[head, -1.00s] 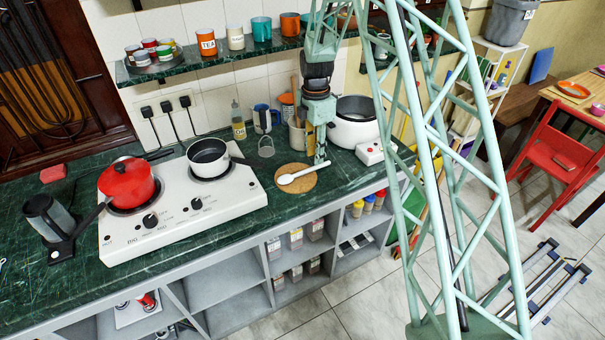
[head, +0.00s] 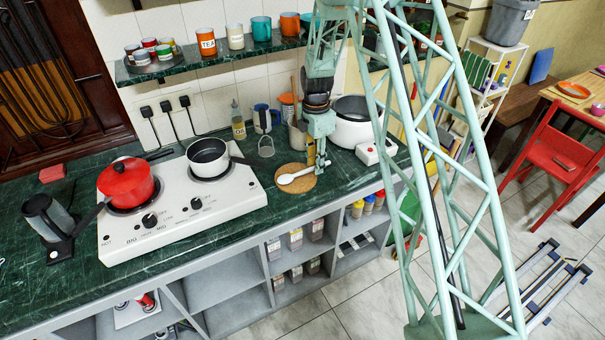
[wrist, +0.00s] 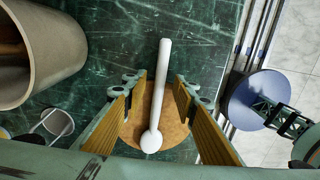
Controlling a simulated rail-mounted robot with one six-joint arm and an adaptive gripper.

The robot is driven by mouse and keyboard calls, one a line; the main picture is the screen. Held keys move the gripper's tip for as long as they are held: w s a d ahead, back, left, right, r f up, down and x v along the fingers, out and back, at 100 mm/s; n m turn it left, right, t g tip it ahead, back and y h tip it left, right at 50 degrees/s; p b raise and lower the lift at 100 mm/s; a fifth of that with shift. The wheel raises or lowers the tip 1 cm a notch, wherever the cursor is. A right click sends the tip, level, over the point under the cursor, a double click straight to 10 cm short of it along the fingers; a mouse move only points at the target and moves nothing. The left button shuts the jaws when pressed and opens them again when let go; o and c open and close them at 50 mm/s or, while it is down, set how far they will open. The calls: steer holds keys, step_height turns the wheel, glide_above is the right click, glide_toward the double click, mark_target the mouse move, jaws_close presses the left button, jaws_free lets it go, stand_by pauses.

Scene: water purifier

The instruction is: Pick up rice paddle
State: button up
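The white rice paddle (head: 289,178) lies on a round cork mat (head: 301,187) on the green counter. In the wrist view the paddle (wrist: 158,95) runs lengthwise between my gripper's fingers, its rounded end near the bottom of the picture and its long end past the mat's edge. My gripper (wrist: 160,82) is open, with one finger on each side of the paddle and visible gaps on both sides. In the head view my gripper (head: 319,163) is low over the paddle's handle end. Its exact height above the counter is hard to tell.
A white rice cooker (head: 353,124) stands close behind my gripper on the right. A beige holder (wrist: 38,50) is on the left in the wrist view. The white stove (head: 181,207) with a red pot is left of the mat. The counter's front edge is near.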

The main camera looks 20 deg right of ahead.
steer(key=shift+c, duration=0.9)
steer(key=c, duration=0.7)
steer(key=shift+o, duration=0.2)
steer(key=shift+r, duration=0.15)
steer(key=shift+r, duration=1.55)
steer(key=shift+s+r, duration=0.1)
steer(key=shift+s, duration=0.2)
steer(key=s+a+r, duration=0.1)
steer(key=s, duration=1.4)
steer(key=shift+s+r, duration=0.2)
steer(key=shift+a, duration=0.1)
